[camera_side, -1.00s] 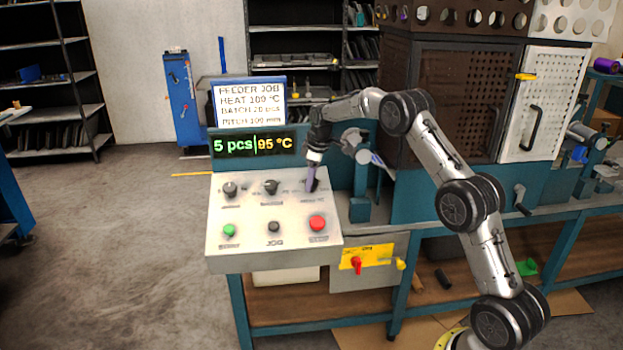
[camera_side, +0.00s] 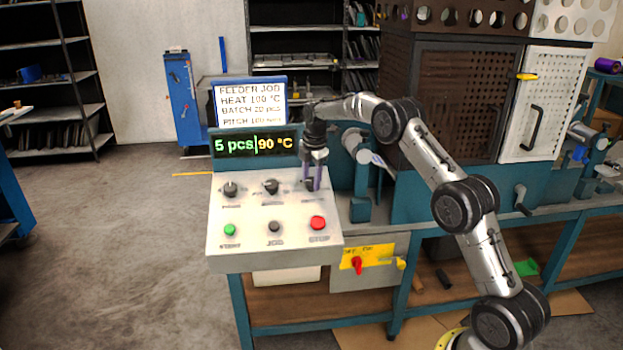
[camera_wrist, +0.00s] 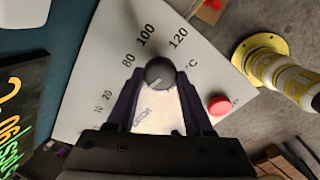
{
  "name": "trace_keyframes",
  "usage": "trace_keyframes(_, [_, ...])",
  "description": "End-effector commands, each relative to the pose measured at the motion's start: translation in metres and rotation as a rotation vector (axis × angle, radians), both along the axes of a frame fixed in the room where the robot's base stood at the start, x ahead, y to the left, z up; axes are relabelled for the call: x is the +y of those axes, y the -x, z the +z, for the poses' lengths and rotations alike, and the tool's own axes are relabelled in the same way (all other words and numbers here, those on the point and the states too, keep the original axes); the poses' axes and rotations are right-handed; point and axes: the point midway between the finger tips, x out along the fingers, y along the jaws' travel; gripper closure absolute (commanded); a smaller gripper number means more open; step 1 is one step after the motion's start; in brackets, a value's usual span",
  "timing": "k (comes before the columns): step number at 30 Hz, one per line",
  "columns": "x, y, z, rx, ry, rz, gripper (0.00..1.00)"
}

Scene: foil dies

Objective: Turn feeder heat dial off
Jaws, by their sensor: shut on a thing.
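The heat dial is a dark round knob (camera_wrist: 159,73) with a scale of 80, 100, 120 and °C around it in the wrist view. It is the upper right knob on the grey control panel (camera_side: 250,212), largely hidden by my gripper in the side view. My gripper (camera_side: 312,185) points down over it and is shut on the dial, with one finger on each side in the wrist view (camera_wrist: 159,88). The display (camera_side: 255,146) reads 5 pcs and 90 °C. Which way the dial's pointer faces is not clear.
Two other dark knobs (camera_side: 230,189) sit left of the dial. Below are a green button (camera_side: 230,230), a dark button (camera_side: 274,226) and a red button (camera_side: 317,223). A job card (camera_side: 250,104) stands above the display. A red rotary switch (camera_side: 357,265) is below the panel.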

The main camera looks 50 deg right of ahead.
Motion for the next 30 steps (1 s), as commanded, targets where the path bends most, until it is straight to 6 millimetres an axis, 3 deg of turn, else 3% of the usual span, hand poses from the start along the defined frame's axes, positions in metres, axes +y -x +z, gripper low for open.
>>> trace_keyframes(12, [-0.0012, 0.0014, -0.0017, 0.046, 0.042, 0.180, 1.00])
trace_keyframes(29, [-0.0015, 0.0015, -0.0018, 0.052, 0.049, 0.206, 1.00])
trace_keyframes(30, [-0.0016, 0.0013, -0.0019, 0.052, 0.049, 0.206, 0.43])
